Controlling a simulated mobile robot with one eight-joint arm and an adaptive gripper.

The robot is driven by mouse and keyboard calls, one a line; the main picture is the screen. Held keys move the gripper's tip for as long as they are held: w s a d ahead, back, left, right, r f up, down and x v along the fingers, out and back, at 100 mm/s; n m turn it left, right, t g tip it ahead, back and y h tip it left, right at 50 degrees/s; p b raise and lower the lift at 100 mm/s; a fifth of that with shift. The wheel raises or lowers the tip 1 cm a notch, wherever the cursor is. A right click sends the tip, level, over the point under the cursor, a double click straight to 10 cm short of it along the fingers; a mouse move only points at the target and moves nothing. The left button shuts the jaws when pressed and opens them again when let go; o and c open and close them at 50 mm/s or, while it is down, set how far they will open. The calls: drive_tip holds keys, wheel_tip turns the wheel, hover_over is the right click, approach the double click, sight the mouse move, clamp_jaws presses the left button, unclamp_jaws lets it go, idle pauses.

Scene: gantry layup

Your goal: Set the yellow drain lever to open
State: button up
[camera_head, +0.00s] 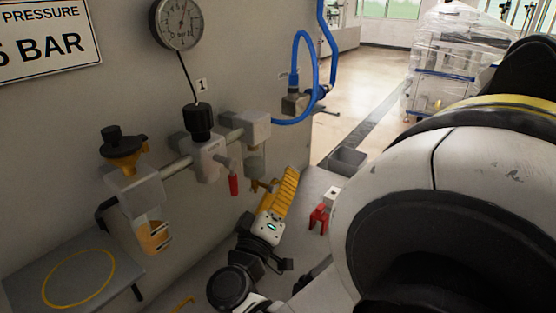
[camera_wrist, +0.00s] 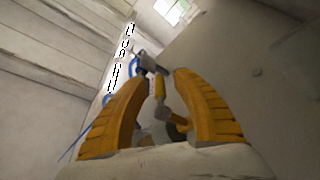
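The yellow drain lever (camera_head: 263,186) shows below the small cylinder (camera_head: 254,165) under the right-hand block of the wall-mounted pipe assembly. My gripper (camera_head: 290,175) has yellow fingers and reaches up just to the right of it. In the wrist view, my gripper (camera_wrist: 161,77) is open, with its two curved fingers apart. A yellow lever-like piece (camera_wrist: 160,88) shows between the fingers, seemingly touching neither. In the head view my fingers overlap, and part of the lever's surroundings is hidden. I cannot tell the lever's exact setting.
A red-handled valve (camera_head: 233,185) hangs left of the lever. Farther left are a yellow-black knob (camera_head: 122,145) and an amber bowl (camera_head: 153,236). A pressure gauge (camera_head: 179,22) and blue hose (camera_head: 299,78) are above. A red clamp-like part (camera_head: 318,218) stands right of my gripper.

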drive_tip(key=shift+w+d+r, duration=0.1)
drive_tip(key=shift+w, duration=0.05)
drive_tip(key=shift+c, duration=0.5)
clamp_jaws()
drive_tip(key=shift+g+p, duration=0.6)
drive_tip(key=shift+p, duration=0.3)
drive_tip(key=g+p, duration=0.1)
drive_tip(key=m+g+y+p, duration=0.1)
drive_tip(key=p, duration=0.1)
drive_tip(key=shift+f, duration=0.4)
drive_tip(key=shift+s+a+f+m+g+y+p, duration=0.2)
drive_tip(key=shift+f+g+y+p, duration=0.2)
drive_tip(key=shift+g+p, duration=0.55)
drive_tip(key=shift+s+a+f+m+g+y+p, duration=0.15)
drive_tip(key=shift+f+g+y+p, duration=0.4)
drive_tip(key=shift+p, duration=0.55)
drive_tip(key=shift+d+r, duration=0.1)
